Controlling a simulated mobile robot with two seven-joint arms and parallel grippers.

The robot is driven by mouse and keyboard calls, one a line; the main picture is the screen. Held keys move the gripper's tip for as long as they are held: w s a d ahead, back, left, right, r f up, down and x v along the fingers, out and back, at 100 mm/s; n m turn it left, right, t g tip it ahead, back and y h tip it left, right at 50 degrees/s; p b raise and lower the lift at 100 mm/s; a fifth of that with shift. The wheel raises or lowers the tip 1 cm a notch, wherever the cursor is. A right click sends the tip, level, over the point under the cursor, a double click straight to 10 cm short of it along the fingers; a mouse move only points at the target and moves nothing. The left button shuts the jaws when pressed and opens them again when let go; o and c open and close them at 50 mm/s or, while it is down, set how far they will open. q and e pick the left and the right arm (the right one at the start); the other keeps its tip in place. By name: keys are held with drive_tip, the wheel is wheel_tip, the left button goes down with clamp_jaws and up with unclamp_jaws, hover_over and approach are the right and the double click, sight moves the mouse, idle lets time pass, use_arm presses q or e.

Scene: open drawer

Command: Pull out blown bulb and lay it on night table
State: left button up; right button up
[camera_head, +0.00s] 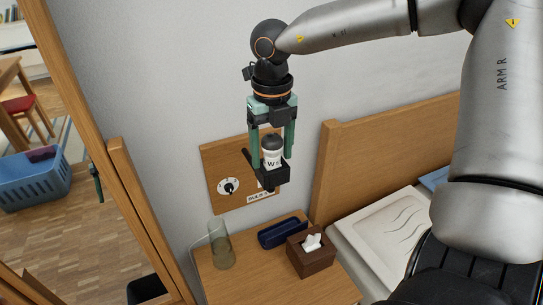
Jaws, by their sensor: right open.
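My right gripper (271,160) reaches down from the top, in front of the wall panel. It is open, with its green fingers on either side of a small bulb-like piece (272,150) with a dark rounded top and a white printed body. A black block (271,177) sits below that piece. I cannot tell whether it is a socket or the fingertips, nor whether the fingers touch the piece. The night table (235,287) stands below, with a wooden top. My left gripper is not clearly seen.
A glass (220,246), a dark blue case (282,232) and a brown tissue box (311,254) stand on the night table. A wooden wall panel (213,165) carries a dial (228,186). A bed (385,235) is at right, a wooden post (145,215) at left.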

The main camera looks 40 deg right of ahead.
sight(272, 137)
clamp_jaws()
idle(0.6)
idle(0.4)
drive_tip(key=shift+r+p, duration=1.65)
drive_tip(key=shift+r, duration=1.4)
